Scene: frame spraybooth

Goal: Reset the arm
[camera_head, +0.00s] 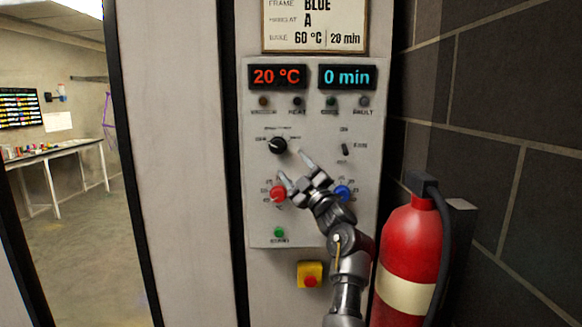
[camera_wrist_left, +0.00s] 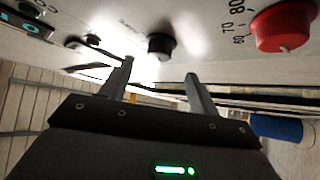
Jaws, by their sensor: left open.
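My left gripper (camera_head: 294,168) is in front of the control panel (camera_head: 262,225) in the head view, its two fingers spread and nothing between them. The fingers point up and left. The black selector knob (camera_head: 278,146) is just above the fingertips, and the red knob (camera_head: 278,193) is just below them. My right gripper is out of view.
The displays read 20 °C (camera_head: 277,77) and 0 min (camera_head: 347,77). A red fire extinguisher (camera_head: 408,255) stands close right of my forearm. A yellow box with a red button (camera_head: 310,276) is below the panel. A brick wall (camera_head: 500,90) bounds the right side.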

